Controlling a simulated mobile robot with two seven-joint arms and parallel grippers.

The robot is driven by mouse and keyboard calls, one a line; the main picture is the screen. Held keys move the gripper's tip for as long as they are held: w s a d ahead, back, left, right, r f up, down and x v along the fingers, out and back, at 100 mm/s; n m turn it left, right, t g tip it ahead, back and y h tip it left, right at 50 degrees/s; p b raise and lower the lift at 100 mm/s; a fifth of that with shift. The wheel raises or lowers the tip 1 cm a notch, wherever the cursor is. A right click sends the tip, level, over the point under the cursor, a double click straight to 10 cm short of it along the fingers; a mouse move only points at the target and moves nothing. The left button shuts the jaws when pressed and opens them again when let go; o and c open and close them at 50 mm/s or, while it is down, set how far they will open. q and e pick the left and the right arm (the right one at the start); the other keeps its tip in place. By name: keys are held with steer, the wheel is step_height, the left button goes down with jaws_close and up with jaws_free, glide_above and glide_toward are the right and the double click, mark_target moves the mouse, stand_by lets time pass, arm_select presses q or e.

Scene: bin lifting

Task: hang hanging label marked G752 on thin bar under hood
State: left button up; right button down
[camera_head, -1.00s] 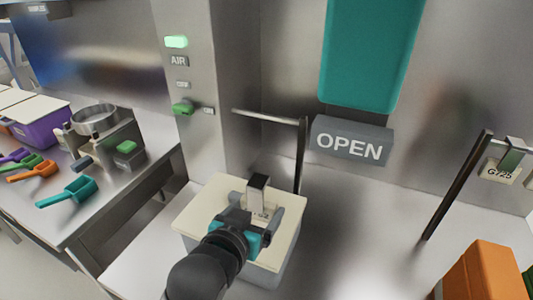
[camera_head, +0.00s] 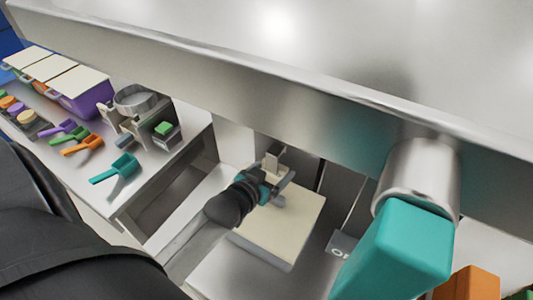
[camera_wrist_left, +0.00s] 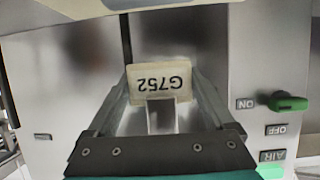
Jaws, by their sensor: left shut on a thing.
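My left gripper (camera_head: 270,185) is shut on the hanging label (camera_head: 272,163), holding it above a cream-lidded bin under the hood (camera_head: 300,85). In the left wrist view, the label (camera_wrist_left: 160,80) sits between the fingers and reads G752 upside down, with its grey clip towards the palm. A dark post (camera_head: 321,177) stands just right of the gripper in the head view. The thin bar it carries cannot be made out now, as the hood edge covers that area. Whether the label touches the bar cannot be told. My right gripper is not in view.
The hood's front edge overhangs the gripper closely. The cream-lidded bin (camera_head: 285,225) is below it. A teal block (camera_head: 400,250) and metal cylinder (camera_head: 420,175) fill the right foreground. Scoops (camera_head: 116,168) and a purple bin (camera_head: 85,98) are on the left bench.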

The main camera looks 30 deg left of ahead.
arm_select(q)
steer(key=shift+a+r+p, duration=0.3)
steer(key=shift+a+p, duration=0.25)
steer(key=shift+a, duration=0.55)
steer(key=w+f+b, duration=0.1)
steer(key=w+b, duration=1.1)
steer(key=w, duration=0.3)
steer(key=shift+w+a+f, duration=0.35)
steer(key=shift+w+a, duration=0.05)
steer(key=o, duration=0.9)
